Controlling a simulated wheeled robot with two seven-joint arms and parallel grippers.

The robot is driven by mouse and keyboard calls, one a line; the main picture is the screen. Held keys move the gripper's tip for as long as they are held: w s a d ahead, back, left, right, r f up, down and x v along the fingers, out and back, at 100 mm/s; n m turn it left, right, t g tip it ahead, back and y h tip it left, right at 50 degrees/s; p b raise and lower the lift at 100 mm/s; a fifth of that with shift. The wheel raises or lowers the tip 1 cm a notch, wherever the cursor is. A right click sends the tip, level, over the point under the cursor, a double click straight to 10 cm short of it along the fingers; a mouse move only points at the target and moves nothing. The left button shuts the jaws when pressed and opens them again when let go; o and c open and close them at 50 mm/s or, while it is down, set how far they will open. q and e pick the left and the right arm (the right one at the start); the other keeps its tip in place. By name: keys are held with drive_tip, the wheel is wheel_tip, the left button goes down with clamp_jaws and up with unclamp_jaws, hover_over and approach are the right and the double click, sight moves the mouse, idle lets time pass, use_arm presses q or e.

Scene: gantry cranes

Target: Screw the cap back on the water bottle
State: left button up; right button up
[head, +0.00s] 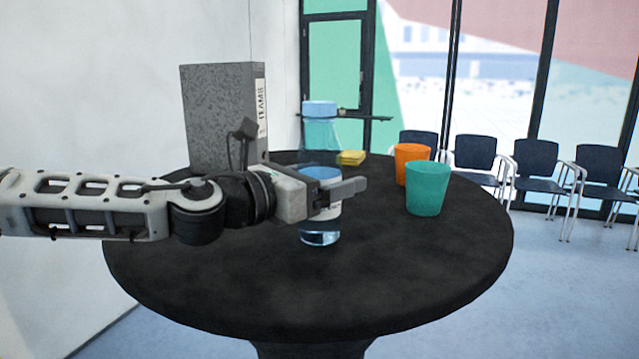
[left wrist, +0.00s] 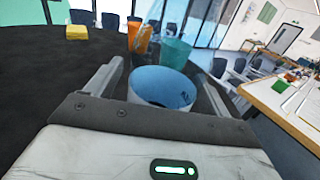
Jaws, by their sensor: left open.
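A clear water bottle (head: 320,137) with a blue and white label stands upright on the round black table. A light blue cap (head: 319,107) sits on its top; I cannot tell whether it is screwed tight. My left gripper (head: 350,188) is level at the bottle's middle, and its near finger hides part of the label. In the left wrist view the open fingers (left wrist: 163,76) stand on either side of the bottle (left wrist: 160,82), with a gap visible beside it. My right gripper is not in view.
On the black table (head: 420,270), a teal cup (head: 427,190) and an orange cup (head: 412,160) stand to the right. A yellow block (head: 351,157) lies behind the bottle, and a grey binder (head: 215,115) stands at the back left. The front and right of the table are clear.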

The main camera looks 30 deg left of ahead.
use_arm(q)
drive_tip(key=shift+w+d, duration=0.2)
drive_tip(key=shift+w, duration=0.15)
drive_tip(key=c, duration=1.2)
drive_tip(key=shift+o, duration=0.2)
drive_tip(key=shift+r, duration=0.1)
